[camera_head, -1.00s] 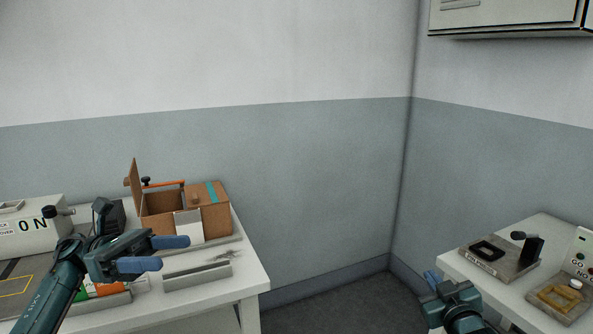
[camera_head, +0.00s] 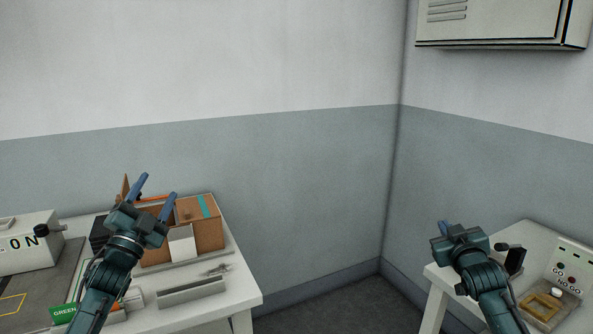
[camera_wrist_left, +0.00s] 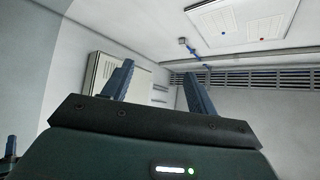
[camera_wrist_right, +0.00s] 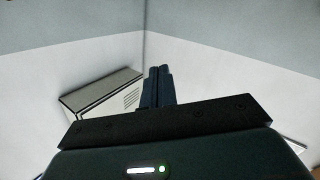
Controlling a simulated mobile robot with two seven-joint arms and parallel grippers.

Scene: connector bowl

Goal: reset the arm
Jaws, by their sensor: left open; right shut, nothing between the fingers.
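My left gripper (camera_head: 157,186) is raised in front of the left table, with its two blue fingers spread and pointing up. It is open and empty, and the left wrist view shows the gap between the fingers (camera_wrist_left: 155,88) with the ceiling and wall beyond. My right gripper (camera_head: 443,228) is raised beside the right table, pointing up. Its fingers are pressed together with nothing between them, as the right wrist view shows (camera_wrist_right: 158,85).
A GO/NO GO panel (camera_head: 570,268) is on the right table (camera_head: 436,278). A wall cabinet (camera_head: 487,22) hangs above. Floor lies between.

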